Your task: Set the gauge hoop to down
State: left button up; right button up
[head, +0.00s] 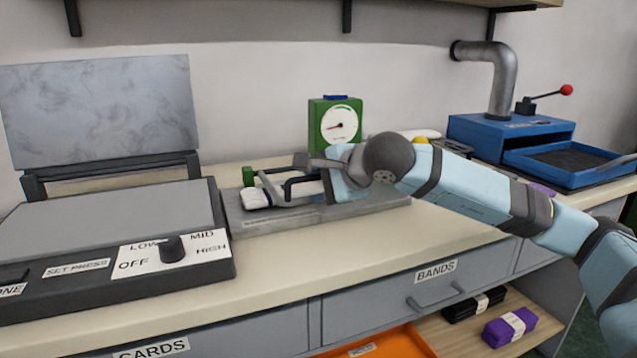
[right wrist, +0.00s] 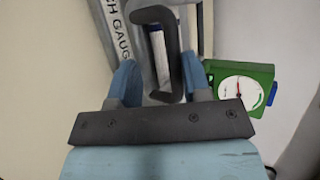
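The dark gauge hoop (head: 287,190) is on the grey gauge base (head: 380,203) on the counter, over a pale knitted piece (head: 257,197). I cannot tell its exact tilt. My right gripper (head: 328,172) is at the hoop's right side. In the right wrist view, the hoop (right wrist: 175,60) lies between the two blue fingers of my right gripper (right wrist: 165,82). The fingers are apart, with gaps beside the hoop. Part of the base's lettering shows there, reading "H GAUG". My gripper and arm hide the right part of the hoop in the head view. My left gripper is out of view.
A green dial box (head: 335,122) stands close behind the base. A press with an open lid (head: 100,110) and a knob (head: 172,248) is on the left. A blue machine (head: 510,135) stands at the right. An orange drawer (head: 385,345) is open below the counter.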

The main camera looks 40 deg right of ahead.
dwell(0.3)
jog(key=shift+s+d+r, duration=0.1)
jog(key=shift+s+r, duration=0.1)
jog(key=shift+s, duration=0.05)
pick_arm(q)
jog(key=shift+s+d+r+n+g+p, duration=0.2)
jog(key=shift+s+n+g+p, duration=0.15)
jog(key=shift+p, duration=0.5)
pick_arm(e)
jog(key=v, duration=1.3)
